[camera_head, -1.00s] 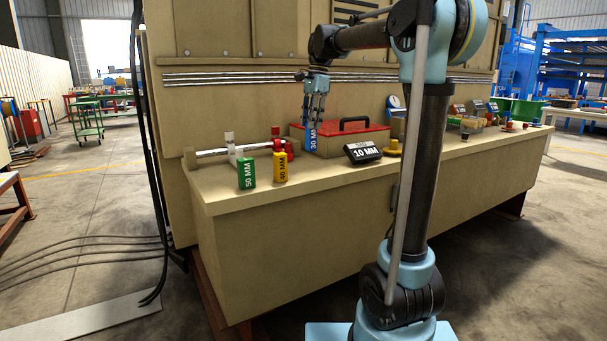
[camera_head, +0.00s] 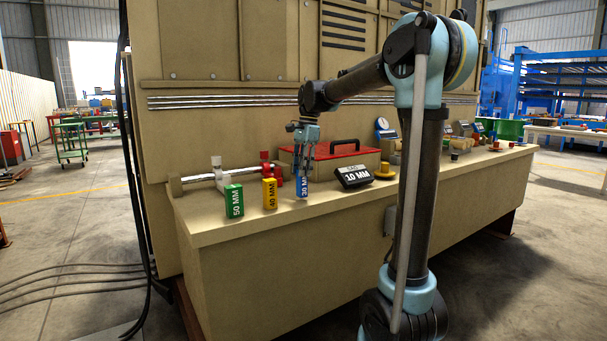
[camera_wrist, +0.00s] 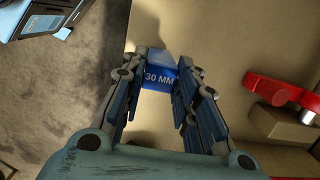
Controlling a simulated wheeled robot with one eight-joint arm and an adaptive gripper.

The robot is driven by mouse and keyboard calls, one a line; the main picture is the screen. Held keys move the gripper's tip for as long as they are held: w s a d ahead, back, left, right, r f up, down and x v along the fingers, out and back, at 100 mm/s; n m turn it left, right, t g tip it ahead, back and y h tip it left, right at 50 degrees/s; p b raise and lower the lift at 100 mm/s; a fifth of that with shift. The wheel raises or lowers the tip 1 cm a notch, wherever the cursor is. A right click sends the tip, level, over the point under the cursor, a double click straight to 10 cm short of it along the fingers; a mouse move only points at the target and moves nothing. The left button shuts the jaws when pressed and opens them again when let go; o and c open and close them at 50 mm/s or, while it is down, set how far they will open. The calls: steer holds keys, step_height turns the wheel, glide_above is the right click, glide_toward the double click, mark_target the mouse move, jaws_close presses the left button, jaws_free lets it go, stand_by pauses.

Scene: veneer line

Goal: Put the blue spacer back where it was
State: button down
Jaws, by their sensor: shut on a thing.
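The blue spacer (camera_head: 302,187), marked 30 MM, is upright at the ledge, right of the yellow spacer. My gripper (camera_head: 305,168) is above it with its fingers down around its upper part. In the wrist view the blue spacer (camera_wrist: 160,77) is between the two fingertips of my gripper (camera_wrist: 160,85), which are shut on it. The yellow 40 MM spacer (camera_head: 270,194) and the green 50 MM spacer (camera_head: 234,201) stand in a row to its left on the ledge (camera_head: 215,228). I cannot tell whether the blue spacer's base touches the ledge.
A black 10 MM display (camera_head: 354,178) and a yellow knob (camera_head: 385,172) are to the right. A red-lidded toolbox (camera_head: 345,152) is behind. The ledge's front edge is close.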

steer(key=shift+f, duration=0.65)
steer(key=c, duration=1.2)
jaws_free()
steer(key=shift+c, duration=0.2)
step_height(320, 180, up, 12)
steer(key=d, duration=0.2)
steer(key=s+d+f+n+t, duration=0.2)
steer(key=s+d+f+n, duration=0.4)
steer(key=s+d+f, duration=0.95)
steer(key=s+d+f+n, duration=0.2)
steer(key=s+f, duration=0.6)
steer(key=f, duration=0.1)
steer(key=s+d+f+n+t+h, duration=0.1)
steer(key=s+d+f+n, duration=0.1)
steer(key=s+f, duration=0.6)
step_height(320, 180, down, 2)
steer(key=shift+s+f+n+h, duration=0.2)
steer(key=shift+s+n+h, duration=0.1)
steer(key=shift+n, duration=0.4)
